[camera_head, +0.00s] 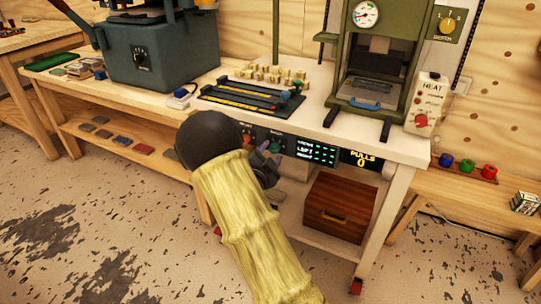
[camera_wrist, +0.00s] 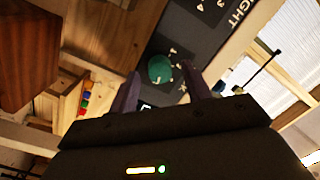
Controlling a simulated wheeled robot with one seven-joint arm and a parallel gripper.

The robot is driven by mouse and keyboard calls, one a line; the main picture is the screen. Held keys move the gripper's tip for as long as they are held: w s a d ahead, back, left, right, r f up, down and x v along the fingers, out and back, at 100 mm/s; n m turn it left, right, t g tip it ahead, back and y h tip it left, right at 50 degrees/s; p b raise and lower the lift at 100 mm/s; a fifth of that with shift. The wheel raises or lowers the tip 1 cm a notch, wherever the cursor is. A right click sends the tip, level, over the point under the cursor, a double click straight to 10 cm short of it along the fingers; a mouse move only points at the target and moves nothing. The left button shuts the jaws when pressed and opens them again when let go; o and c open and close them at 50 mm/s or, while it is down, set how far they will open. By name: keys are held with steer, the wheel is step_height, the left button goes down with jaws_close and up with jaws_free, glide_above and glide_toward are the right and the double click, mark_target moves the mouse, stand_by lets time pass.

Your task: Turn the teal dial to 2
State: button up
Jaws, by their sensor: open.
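The teal dial (camera_wrist: 160,69) is a round knob on a dark panel (camera_wrist: 190,35) with white digits around it. In the wrist view it shows between the two purple fingers of my gripper (camera_wrist: 161,76), which is open. I cannot tell whether the fingers are level with the knob or short of it, and no contact is clear. The dial's pointer is too small to read. In the head view my gripper (camera_head: 268,159) is at the panel below the bench's front edge, and my arm hides part of that panel.
Lit displays (camera_head: 316,152) sit right of my gripper, beside a "PULLS 0" screen (camera_head: 360,160). A wooden drawer box (camera_head: 340,207) stands below. Open floor lies in front.

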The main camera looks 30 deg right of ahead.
steer(key=c, duration=1)
steer(key=shift+n+p, duration=0.4)
steer(key=n+p, duration=0.2)
steer(key=n, duration=0.1)
steer(key=shift+r+g+p, duration=0.2)
steer(key=shift+g+p, duration=0.1)
steer(key=shift+p, duration=0.1)
steer(key=n+p, duration=0.5)
steer(key=n, duration=0.1)
steer(key=shift+r+g+p, duration=0.1)
steer(key=shift+g+p, duration=0.2)
steer(key=shift+g, duration=0.1)
steer(key=n+p, duration=0.3)
steer(key=n, duration=0.1)
steer(key=shift+w+a+g+p, duration=0.1)
steer(key=shift+g+p, duration=0.2)
steer(key=n+p, duration=0.2)
steer(key=n, duration=0.2)
steer(key=shift+n+h+p, duration=0.3)
steer(key=shift+n+p, duration=0.05)
steer(key=shift+n, duration=0.05)
steer(key=shift+f, duration=0.2)
